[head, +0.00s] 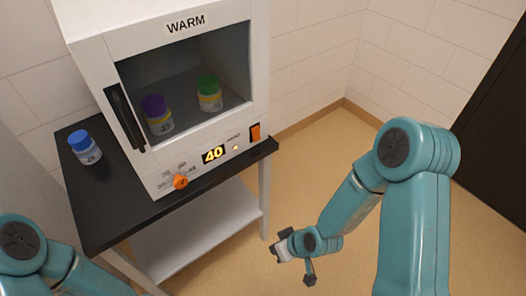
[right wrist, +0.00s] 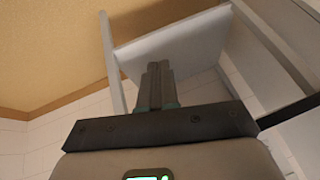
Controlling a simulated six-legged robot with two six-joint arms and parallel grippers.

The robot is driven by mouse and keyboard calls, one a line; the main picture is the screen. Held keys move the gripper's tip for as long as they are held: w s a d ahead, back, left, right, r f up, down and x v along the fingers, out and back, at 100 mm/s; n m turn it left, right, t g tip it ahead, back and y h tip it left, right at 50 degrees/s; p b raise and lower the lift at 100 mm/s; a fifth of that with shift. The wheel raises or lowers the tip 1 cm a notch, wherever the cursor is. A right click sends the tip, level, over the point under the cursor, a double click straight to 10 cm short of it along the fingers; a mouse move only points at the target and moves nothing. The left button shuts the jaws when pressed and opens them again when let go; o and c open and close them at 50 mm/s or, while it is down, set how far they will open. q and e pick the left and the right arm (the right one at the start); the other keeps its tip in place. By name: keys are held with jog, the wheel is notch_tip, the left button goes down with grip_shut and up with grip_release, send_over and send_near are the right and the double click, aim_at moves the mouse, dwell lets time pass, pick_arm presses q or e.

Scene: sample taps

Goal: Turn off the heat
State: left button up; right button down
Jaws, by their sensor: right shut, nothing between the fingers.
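A white warming cabinet (head: 88,50) labelled WARM stands on a black-topped table. On its lower front are an orange dial (head: 180,182) with numbers around it, a lit display (head: 213,154) reading 40, a small lit yellow lamp (head: 236,148) and an orange switch (head: 255,132) at the right. My right gripper (head: 282,250) is low in front of the table's right side, below and apart from the switch. In the right wrist view its fingers (right wrist: 157,78) are together with nothing between them. My left arm shows at the lower left; its gripper is out of view.
Purple-capped (head: 158,115) and green-capped (head: 209,93) bottles stand inside the cabinet. A blue-capped bottle (head: 85,147) stands on the black tabletop (head: 105,215) at left. A dark handle (head: 124,117) is on the cabinet's front left. A white lower shelf (head: 200,236) sits below. Floor at right is clear.

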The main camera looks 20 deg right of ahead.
aim_at(257, 138)
jog(key=w+d+r+n+t+b, duration=0.2)
jog(key=w+n+t+b, duration=0.15)
jog(key=w, duration=0.25)
jog(key=w+d+r+n+t+b, duration=0.2)
jog(key=w+d+n+b, duration=0.1)
jog(key=w+n+b, duration=0.15)
pick_arm(q)
notch_tip(257, 138, down, 18)
jog(key=b, duration=0.6)
jog(key=shift+r, duration=0.15)
pick_arm(e)
jog(key=w+d+r+n+t, duration=0.1)
jog(key=d+r+n+t, duration=0.1)
jog(key=r+n, duration=0.3)
jog(key=w+d+r+n+t+y, duration=0.1)
jog(key=w+r+n+t, duration=0.1)
jog(key=r+n, duration=0.4)
notch_tip(257, 138, up, 2)
jog(key=shift+d+r+t+y, duration=0.1)
jog(key=shift+d+t+y, duration=0.25)
jog(key=shift+t, duration=0.4)
pick_arm(q)
jog(key=shift+f, duration=0.25)
pick_arm(e)
jog(key=x, duration=1.4)
pick_arm(q)
jog(key=shift+b, duration=0.3)
pick_arm(e)
jog(key=shift+d, duration=0.1)
